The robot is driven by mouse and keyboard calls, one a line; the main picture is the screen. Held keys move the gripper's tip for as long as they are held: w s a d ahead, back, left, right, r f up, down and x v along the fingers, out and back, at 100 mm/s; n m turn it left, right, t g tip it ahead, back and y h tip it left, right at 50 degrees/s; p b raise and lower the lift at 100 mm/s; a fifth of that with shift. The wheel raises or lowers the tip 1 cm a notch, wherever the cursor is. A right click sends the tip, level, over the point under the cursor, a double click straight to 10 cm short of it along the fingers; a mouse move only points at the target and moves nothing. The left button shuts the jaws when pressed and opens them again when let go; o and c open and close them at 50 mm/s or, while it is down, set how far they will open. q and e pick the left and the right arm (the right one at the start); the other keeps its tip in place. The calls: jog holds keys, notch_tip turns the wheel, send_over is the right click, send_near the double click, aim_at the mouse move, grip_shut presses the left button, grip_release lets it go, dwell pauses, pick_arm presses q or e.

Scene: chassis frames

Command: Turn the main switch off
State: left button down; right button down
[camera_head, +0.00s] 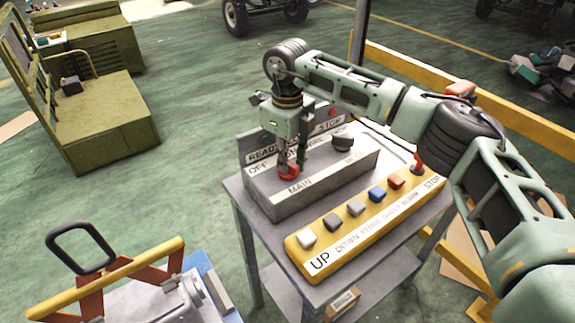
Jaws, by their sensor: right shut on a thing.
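A grey control box (345,179) stands on a small metal table and carries the labels MAIN, OFF, READY and STOP. The red main switch (289,170) sits on its top at the left, above the MAIN label. My right gripper (291,160) points down onto the red switch and is shut on it. The fingers and wrist hide part of the switch and of the panel behind, so its exact setting is hard to tell. A black knob (342,141) is on the box to the right of the gripper. My left gripper is not in view.
A yellow pendant (297,259) with several buttons lies in front of the box on the table (233,186). A cart with a black handle (80,236) is at lower left, a green machine (107,119) at upper left. A yellow rail (527,115) runs behind.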

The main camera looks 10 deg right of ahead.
jog(key=n+b, duration=0.1)
jog(key=n, duration=0.1)
jog(key=shift+n, duration=0.4)
jog(key=shift+n+b, duration=0.4)
jog(key=shift+n, duration=1)
jog(key=c, duration=1.7)
grip_release()
notch_tip(320, 180, up, 12)
jog(key=shift+r, duration=0.1)
